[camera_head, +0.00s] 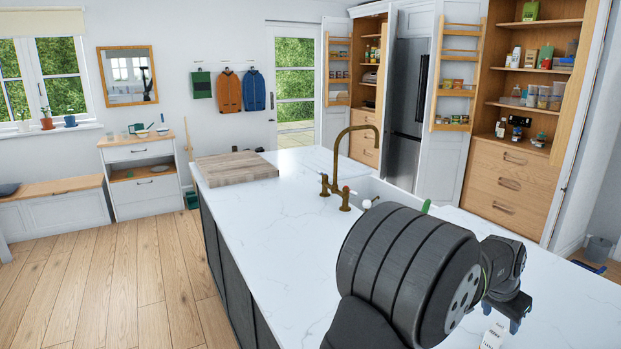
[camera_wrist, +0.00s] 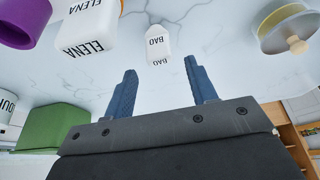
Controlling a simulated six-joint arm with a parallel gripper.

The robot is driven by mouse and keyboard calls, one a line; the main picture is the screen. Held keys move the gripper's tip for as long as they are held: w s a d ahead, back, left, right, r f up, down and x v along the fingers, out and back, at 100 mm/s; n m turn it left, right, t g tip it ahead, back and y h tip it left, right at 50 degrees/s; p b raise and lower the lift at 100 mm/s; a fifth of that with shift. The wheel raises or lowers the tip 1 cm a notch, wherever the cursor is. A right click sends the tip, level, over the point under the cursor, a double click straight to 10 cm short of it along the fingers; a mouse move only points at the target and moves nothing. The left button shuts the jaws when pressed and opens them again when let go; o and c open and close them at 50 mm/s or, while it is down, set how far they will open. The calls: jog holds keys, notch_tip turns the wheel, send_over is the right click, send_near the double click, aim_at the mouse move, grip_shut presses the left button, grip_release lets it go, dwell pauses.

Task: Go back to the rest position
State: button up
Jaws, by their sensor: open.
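My gripper (camera_wrist: 160,68) shows in the wrist view with its two blue fingers apart and nothing held between them. A small white container marked BAO (camera_wrist: 157,46) stands beyond the fingertips on the white marble worktop (camera_wrist: 222,50). In the head view my gripper (camera_head: 516,322) hangs over the right part of the island top (camera_head: 300,215), partly hidden behind my arm. A small white labelled item (camera_head: 492,339) shows below it at the bottom edge.
In the wrist view, a white container marked ELENA (camera_wrist: 92,24), a purple object (camera_wrist: 24,20), a green block (camera_wrist: 52,128) and a pale round object with a knob (camera_wrist: 288,30) surround the gripper. In the head view, a brass tap (camera_head: 347,150) and wooden board (camera_head: 236,168) stand on the island.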

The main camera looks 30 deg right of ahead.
aim_at(500, 326)
jog(key=x, duration=0.6)
jog(key=shift+d+f, duration=0.1)
jog(key=shift+f, duration=0.25)
notch_tip(500, 326, up, 4)
jog(key=shift+r, duration=0.1)
jog(key=s+a+r, duration=0.4)
jog(key=s+r, duration=0.3)
jog(key=s, duration=0.4)
jog(key=shift+m, duration=0.3)
jog(key=a+f, duration=0.4)
jog(key=a, duration=0.1)
jog(key=shift+s+a+f, duration=0.1)
jog(key=shift+s+f, duration=0.1)
jog(key=shift+s, duration=0.2)
jog(key=shift+f, duration=0.75)
